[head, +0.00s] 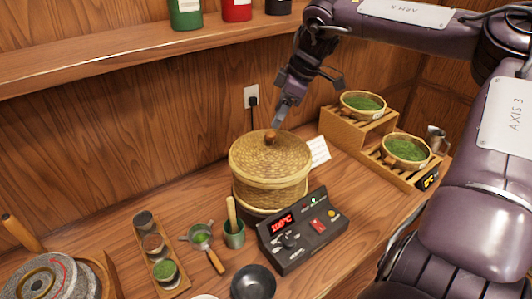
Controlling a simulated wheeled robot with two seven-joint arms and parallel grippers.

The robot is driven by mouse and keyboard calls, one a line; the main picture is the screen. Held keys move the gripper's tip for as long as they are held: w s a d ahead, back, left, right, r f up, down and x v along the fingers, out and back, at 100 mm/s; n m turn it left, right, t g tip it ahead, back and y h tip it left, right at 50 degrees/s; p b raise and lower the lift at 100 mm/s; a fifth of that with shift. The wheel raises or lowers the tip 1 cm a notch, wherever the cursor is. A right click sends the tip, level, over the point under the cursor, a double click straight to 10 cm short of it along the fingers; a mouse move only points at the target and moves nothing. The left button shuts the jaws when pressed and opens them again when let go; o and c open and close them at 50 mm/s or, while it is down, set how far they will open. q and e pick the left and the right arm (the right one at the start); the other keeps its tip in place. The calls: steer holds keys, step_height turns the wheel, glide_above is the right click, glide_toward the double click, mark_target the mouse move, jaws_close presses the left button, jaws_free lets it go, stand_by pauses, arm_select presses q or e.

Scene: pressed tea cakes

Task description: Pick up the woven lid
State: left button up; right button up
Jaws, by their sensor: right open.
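The woven lid (252,161) is round and tan, with a small brown knob (270,138) on top. It sits on a woven steamer basket (270,195) in the middle of the counter in the head view. My right gripper (278,121) reaches down from the upper right, with its fingertips just above and beside the knob. It is open, and I cannot tell whether a finger touches the knob. My left gripper is not in view.
A black control box (302,232) stands in front of the basket. A green cup (234,238), a dark bowl (253,283) and a wooden tray (150,238) are nearby. Bowls of green leaves (405,150) rest on wooden stands at right. A shelf (110,55) runs behind.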

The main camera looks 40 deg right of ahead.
mark_target(271, 133)
steer(key=shift+a+f, duration=0.1)
steer(key=shift+f, duration=0.3)
steer(key=shift+f+p, duration=0.65)
steer(key=p+x, duration=0.1)
steer(key=x, duration=0.2)
steer(key=shift+w+f, duration=0.2)
steer(key=shift+f, duration=0.05)
steer(key=shift+w+f+p, duration=0.2)
steer(key=shift+f+p, duration=0.1)
steer(key=shift+f, duration=0.1)
steer(key=shift+s, duration=0.15)
steer(key=shift+c, duration=0.5)
jaws_close()
